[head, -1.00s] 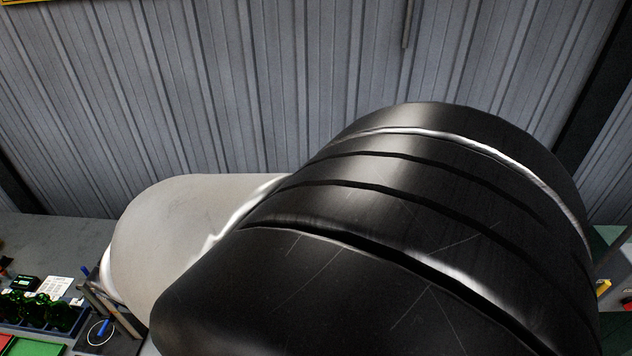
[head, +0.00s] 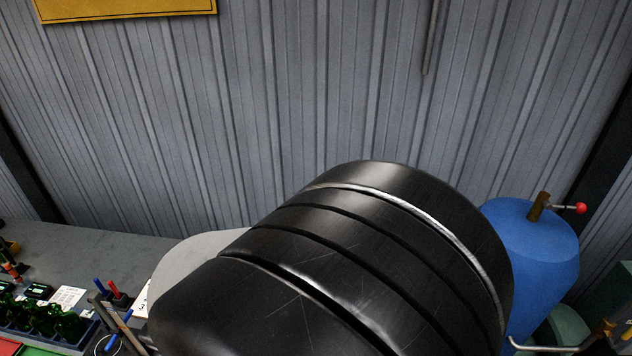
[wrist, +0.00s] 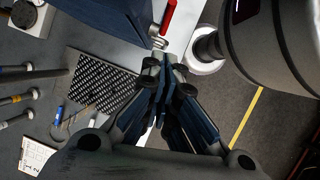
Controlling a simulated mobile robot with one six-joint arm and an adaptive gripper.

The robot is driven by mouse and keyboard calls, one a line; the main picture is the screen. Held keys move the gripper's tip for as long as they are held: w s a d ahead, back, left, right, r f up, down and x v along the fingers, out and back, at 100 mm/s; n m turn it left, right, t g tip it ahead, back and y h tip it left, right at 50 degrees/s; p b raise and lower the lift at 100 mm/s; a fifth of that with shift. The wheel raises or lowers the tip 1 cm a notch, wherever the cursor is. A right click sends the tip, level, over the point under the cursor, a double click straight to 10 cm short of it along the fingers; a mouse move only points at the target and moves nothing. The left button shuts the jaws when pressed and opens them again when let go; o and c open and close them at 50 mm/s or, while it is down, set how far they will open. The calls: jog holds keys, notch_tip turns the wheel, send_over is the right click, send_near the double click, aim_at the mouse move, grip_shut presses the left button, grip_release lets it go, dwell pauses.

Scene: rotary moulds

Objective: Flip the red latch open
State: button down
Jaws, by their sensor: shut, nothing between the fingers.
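A red latch handle (wrist: 169,16) shows at the top of the wrist view, with a metal hinge or base at its lower end. It lies just beyond the fingertips of my gripper (wrist: 164,64). The fingers are together and empty, and their tips are close to the latch's metal base; I cannot tell whether they touch. In the head view my arm fills the middle, and neither the gripper nor the red latch can be made out there.
A blue tank (head: 535,262) with a red-knobbed lever (head: 581,208) stands at the right. On the bench at the left are green bottles (head: 40,315) in a tray and a pen holder (head: 118,297). A black-and-white patterned plate (wrist: 98,80) lies left of my gripper in the wrist view.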

jog(key=d+f, duration=0.4)
jog(key=shift+w+d, duration=0.35)
jog(key=shift+w, duration=0.05)
